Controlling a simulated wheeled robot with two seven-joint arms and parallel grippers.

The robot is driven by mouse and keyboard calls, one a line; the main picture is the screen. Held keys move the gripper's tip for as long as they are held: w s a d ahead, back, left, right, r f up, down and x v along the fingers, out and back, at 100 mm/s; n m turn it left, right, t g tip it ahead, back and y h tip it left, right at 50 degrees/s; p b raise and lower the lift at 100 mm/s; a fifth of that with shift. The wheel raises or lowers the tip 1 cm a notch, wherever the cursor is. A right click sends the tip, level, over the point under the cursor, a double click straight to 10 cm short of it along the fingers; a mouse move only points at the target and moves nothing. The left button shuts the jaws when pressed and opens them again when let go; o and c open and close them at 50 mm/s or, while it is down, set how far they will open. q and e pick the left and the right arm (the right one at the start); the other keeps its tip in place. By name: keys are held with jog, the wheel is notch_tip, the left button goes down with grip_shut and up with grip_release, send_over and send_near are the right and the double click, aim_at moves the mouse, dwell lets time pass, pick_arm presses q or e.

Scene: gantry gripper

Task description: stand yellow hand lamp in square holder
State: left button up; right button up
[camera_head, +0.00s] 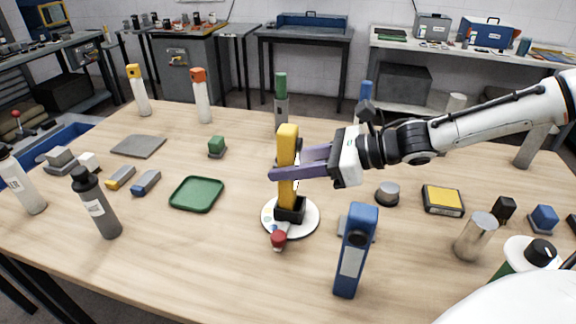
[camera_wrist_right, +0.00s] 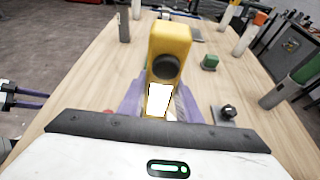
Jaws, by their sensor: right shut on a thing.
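The yellow hand lamp (camera_head: 288,140) stands roughly upright in the head view. My right gripper (camera_head: 287,173) is shut on its middle with purple fingers. The lamp's lower end meets the black square holder (camera_head: 290,210) and appears to be inside its walls; how deep is hidden. The holder sits on a round white plate (camera_head: 309,218). In the right wrist view the lamp (camera_wrist_right: 168,42) shows its dark round knob and white label between the fingers. My left gripper (camera_wrist_right: 22,98) shows small at that view's left edge, its fingers apart and empty; it is outside the head view.
A red-capped item (camera_head: 279,239) lies at the plate's front edge. A blue hand lamp (camera_head: 355,252) stands close at the front right. A green tray (camera_head: 197,194) lies to the left. A grey puck (camera_head: 387,194) and a yellow-topped box (camera_head: 443,200) lie to the right.

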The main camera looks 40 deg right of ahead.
aim_at(296, 162)
jog(key=shift+f+b, duration=0.2)
jog(key=shift+b, duration=0.1)
jog(key=o, duration=1.2)
jog(key=shift+r+p, duration=0.35)
jog(key=shift+p, duration=0.1)
jog(key=shift+s+d+r, duration=0.2)
jog(key=shift+s+d, duration=0.05)
jog(key=p+v, duration=0.3)
jog(key=v, duration=0.8)
jog(key=shift+s+f, duration=0.1)
